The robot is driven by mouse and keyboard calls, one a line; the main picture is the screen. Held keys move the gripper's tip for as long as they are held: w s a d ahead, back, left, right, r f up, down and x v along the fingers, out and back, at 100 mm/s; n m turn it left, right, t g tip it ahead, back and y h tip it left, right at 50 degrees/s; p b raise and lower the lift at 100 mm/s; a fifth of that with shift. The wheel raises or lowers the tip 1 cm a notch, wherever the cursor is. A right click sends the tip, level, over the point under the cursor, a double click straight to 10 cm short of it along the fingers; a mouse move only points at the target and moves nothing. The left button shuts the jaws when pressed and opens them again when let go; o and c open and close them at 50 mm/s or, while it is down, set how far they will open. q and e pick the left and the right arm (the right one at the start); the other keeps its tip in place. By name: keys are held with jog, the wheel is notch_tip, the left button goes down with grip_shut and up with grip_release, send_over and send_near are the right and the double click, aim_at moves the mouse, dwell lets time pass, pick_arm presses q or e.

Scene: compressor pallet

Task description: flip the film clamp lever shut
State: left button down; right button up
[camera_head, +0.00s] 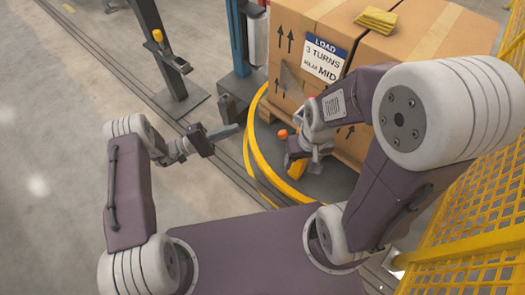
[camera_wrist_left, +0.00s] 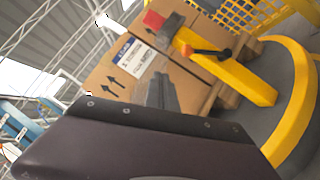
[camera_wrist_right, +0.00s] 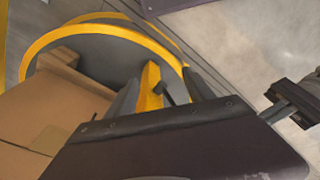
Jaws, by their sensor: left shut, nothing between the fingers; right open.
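The film clamp appears as a yellow post (camera_wrist_left: 232,76) with a black lever (camera_wrist_left: 208,53) and an orange knob (camera_wrist_left: 185,50) in the left wrist view. In the head view the orange knob (camera_head: 282,133) shows beside my right wrist, which hides much of the clamp. My right gripper (camera_wrist_right: 160,88) is open; in its wrist view the yellow post (camera_wrist_right: 150,82) and the black lever (camera_wrist_right: 167,95) appear between its fingers. Contact cannot be told. My left gripper (camera_head: 224,132) is shut and empty, left of the clamp and apart from it. Its closed fingers (camera_wrist_left: 161,92) point toward the carton.
A large carton load (camera_head: 290,55) with a label stands on a pallet on the turntable, edged by a yellow ring (camera_head: 258,158). A blue column (camera_head: 239,40) and a dark post (camera_head: 160,50) stand behind left. Yellow mesh fencing (camera_head: 470,240) closes the right. Floor at left is clear.

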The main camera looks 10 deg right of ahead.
pick_arm(q)
notch_tip(320, 180, down, 7)
jog(key=s+n+b, duration=0.1)
jog(key=b, duration=0.1)
jog(key=shift+a+r, duration=0.15)
jog(key=shift+a, duration=0.05)
pick_arm(e)
notch_tip(320, 180, down, 4)
jog(key=shift+f, duration=0.1)
pick_arm(q)
jog(key=s+r+b+x, duration=0.1)
jog(key=b+x, duration=0.4)
jog(key=x, duration=0.8)
jog(key=shift+s, duration=0.7)
pick_arm(e)
notch_tip(320, 180, down, 5)
jog(key=shift+f, duration=0.15)
pick_arm(q)
jog(key=shift+a, duration=0.1)
pick_arm(e)
jog(key=shift+s, duration=0.1)
